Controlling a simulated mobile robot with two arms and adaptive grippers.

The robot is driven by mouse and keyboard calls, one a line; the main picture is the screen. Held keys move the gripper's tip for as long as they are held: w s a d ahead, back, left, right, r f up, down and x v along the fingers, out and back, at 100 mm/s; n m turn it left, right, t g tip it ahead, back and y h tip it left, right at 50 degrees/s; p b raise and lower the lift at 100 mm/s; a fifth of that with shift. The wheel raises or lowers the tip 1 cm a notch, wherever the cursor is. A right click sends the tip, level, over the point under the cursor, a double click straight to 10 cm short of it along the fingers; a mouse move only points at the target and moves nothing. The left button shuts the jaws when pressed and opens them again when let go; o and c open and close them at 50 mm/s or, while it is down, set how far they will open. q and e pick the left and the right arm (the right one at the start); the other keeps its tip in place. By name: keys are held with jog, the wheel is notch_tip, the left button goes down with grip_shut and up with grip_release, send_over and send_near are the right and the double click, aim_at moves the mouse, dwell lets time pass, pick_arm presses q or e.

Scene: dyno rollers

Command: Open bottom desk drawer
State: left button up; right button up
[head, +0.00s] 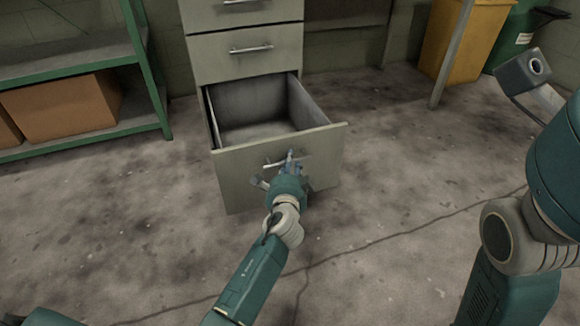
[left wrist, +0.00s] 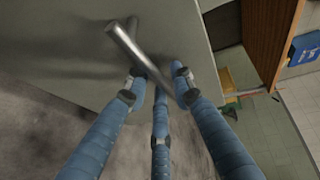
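The bottom desk drawer (head: 235,165) is pulled well out from the grey desk pedestal (head: 245,65), and its empty inside shows in the head view. Its metal bar handle (left wrist: 125,45) crosses in front of the drawer face in the left wrist view. My left gripper (head: 289,160) is at this handle in front of the drawer. Its blue fingers (left wrist: 160,80) are on both sides of the bar, with some gap between the tips. Whether they press on the bar cannot be told. My right arm shows at the right of the head view, but its gripper does not.
The two drawers above, with bar handles (head: 250,49), are shut. A green shelf (head: 150,70) with cardboard boxes (head: 62,107) stands at the left. A yellow bin (head: 465,40) stands at the back right. The concrete floor (head: 400,160) around the drawer is clear.

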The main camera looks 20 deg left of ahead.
pick_arm(q)
jog(key=v, duration=1.2)
